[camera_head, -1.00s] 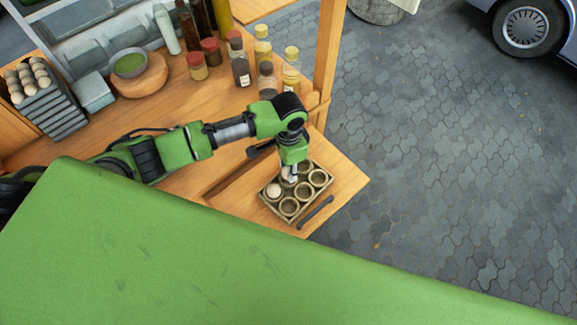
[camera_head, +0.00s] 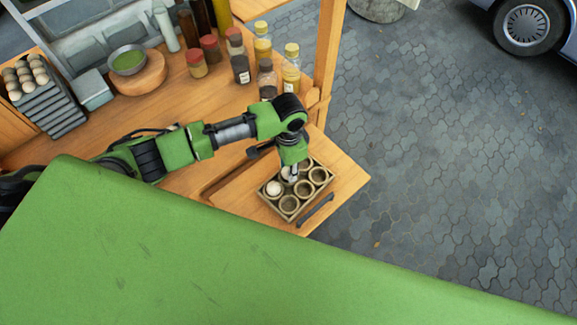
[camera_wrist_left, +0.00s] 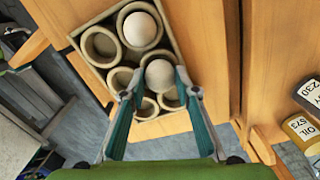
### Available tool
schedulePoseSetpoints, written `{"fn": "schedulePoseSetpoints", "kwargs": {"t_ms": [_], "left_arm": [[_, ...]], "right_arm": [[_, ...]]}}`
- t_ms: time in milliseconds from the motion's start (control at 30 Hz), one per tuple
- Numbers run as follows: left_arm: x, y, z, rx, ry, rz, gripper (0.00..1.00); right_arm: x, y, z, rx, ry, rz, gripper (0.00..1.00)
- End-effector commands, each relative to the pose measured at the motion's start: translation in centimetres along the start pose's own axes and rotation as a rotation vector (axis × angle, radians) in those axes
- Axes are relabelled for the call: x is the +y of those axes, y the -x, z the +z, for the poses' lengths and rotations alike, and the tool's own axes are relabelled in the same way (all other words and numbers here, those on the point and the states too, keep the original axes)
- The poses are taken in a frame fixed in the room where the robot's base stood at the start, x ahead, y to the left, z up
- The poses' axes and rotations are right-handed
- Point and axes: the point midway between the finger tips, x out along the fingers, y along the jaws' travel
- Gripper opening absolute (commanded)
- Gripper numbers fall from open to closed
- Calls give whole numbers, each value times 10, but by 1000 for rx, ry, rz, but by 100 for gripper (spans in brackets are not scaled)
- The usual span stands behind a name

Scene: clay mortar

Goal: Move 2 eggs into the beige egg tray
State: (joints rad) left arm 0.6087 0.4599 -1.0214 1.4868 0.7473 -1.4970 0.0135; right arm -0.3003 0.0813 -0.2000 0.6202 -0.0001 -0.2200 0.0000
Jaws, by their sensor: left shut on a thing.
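The beige egg tray (camera_head: 264,197) sits on the wooden counter near its right corner; it also shows in the left wrist view (camera_wrist_left: 74,36). One pale egg (camera_head: 273,188) rests in a cup; it is the upper egg in the wrist view (camera_wrist_left: 140,28). A second egg (camera_wrist_left: 160,75) is between the fingers of my left gripper (camera_wrist_left: 160,84), over the tray; whether it touches its cup I cannot tell. In the head view my left gripper (camera_head: 291,177) points down over the tray and partly hides this egg. Other cups are empty. My right gripper is not in view.
A grey stack of egg trays (camera_head: 58,110) holding several eggs stands at the left. A green bowl (camera_head: 128,61) on a wooden block, jars and bottles (camera_head: 240,68) line the back. A dark handle (camera_head: 316,211) is by the counter edge.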

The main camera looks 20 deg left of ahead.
Motion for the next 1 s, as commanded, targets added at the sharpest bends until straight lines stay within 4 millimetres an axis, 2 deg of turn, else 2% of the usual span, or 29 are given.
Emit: {"fn": "schedulePoseSetpoints", "kwargs": {"t_ms": [1000], "left_arm": [[0,-16,0,0,0,0,21]], "right_arm": [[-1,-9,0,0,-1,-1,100]]}}
